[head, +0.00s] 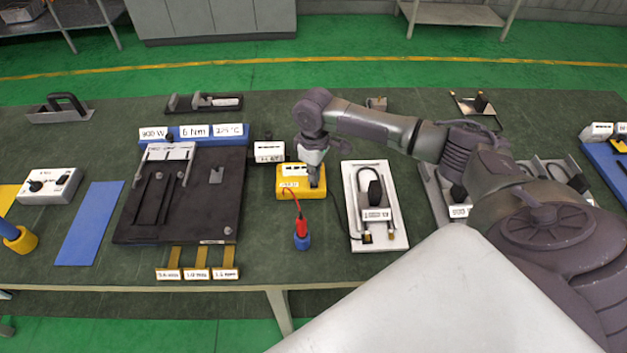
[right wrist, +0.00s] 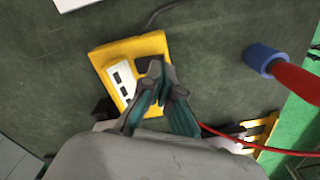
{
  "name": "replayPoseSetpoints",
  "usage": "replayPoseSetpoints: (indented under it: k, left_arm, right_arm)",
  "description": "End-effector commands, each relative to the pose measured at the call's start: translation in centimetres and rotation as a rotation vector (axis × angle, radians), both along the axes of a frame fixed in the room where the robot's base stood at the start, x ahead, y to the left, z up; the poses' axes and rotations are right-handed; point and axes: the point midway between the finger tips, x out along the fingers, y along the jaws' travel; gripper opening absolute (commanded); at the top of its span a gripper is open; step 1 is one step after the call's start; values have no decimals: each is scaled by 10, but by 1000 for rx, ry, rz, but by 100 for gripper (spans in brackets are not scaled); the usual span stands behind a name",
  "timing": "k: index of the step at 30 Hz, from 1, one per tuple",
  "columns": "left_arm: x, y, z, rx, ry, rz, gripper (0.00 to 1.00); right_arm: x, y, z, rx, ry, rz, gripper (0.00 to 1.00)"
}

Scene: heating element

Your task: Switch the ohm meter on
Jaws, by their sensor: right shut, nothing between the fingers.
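The ohm meter is a yellow box (head: 290,190) with a white label face, on the dark green table mat in the middle of the head view. It also shows in the right wrist view (right wrist: 107,57), with a white panel and a dark part near the fingertips. My right gripper (head: 316,182) is shut and empty, pointing down at the right side of the box. In the right wrist view its fingertips (right wrist: 160,72) overlap the dark part; whether they touch it I cannot tell. The switch itself is largely hidden by the fingers. My left gripper is not in view.
A red and blue probe (head: 302,235) stands in front of the meter on a red wire. A white board with a heating element (head: 352,240) lies to the right. A black fixture plate (head: 130,225) lies to the left, with brass strips (head: 200,272) before it.

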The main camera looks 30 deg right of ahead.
Motion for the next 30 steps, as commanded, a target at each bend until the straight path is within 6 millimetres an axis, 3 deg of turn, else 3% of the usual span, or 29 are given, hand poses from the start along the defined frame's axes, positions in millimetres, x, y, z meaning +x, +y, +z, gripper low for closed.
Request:
replayPoseSetpoints:
  k: [30]
  left_arm:
    - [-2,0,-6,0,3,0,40]
  right_arm:
    - [0,0,-16,1,0,-1,0]
